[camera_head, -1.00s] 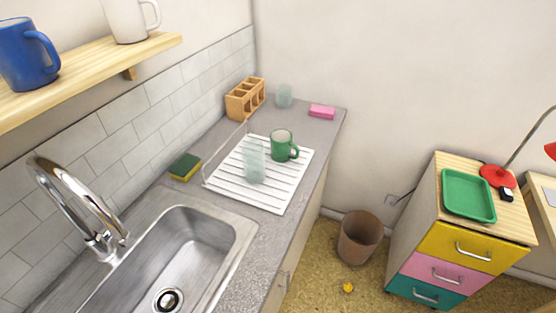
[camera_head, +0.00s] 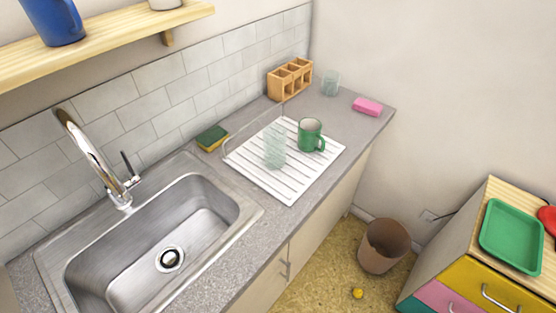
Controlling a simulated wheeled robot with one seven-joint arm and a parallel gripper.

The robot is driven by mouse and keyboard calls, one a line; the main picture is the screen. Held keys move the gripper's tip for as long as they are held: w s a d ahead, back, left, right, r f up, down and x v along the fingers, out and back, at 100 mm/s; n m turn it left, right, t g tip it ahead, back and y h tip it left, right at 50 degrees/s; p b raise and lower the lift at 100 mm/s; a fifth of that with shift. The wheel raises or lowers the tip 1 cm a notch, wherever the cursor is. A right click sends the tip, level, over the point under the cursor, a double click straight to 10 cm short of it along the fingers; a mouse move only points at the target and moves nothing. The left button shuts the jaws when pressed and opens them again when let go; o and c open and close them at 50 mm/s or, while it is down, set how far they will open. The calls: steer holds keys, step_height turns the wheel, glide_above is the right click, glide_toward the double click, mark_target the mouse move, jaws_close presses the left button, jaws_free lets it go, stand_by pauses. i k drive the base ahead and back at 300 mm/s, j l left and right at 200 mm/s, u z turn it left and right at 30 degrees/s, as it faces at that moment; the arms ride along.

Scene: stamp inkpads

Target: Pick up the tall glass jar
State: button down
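A tall clear glass jar (camera_head: 275,148) stands upright on the white drying rack (camera_head: 292,188), in the middle of the counter. A green mug (camera_head: 310,136) stands just right of it on the same rack, close beside it. A second, shorter clear glass (camera_head: 331,83) stands at the back of the counter near the wall. My gripper is not in view.
A sink (camera_head: 160,245) with a tall faucet (camera_head: 95,160) lies left of the rack. A sponge (camera_head: 212,138), a wooden holder (camera_head: 290,79) and a pink block (camera_head: 367,107) are on the counter. A bin (camera_head: 384,246) stands on the floor by a drawer unit with a green tray (camera_head: 511,236).

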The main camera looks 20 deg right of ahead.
mark_target(275, 144)
steer(key=i+j+u, duration=0.15)
steer(key=i+u, duration=0.7)
steer(key=k+j, duration=0.1)
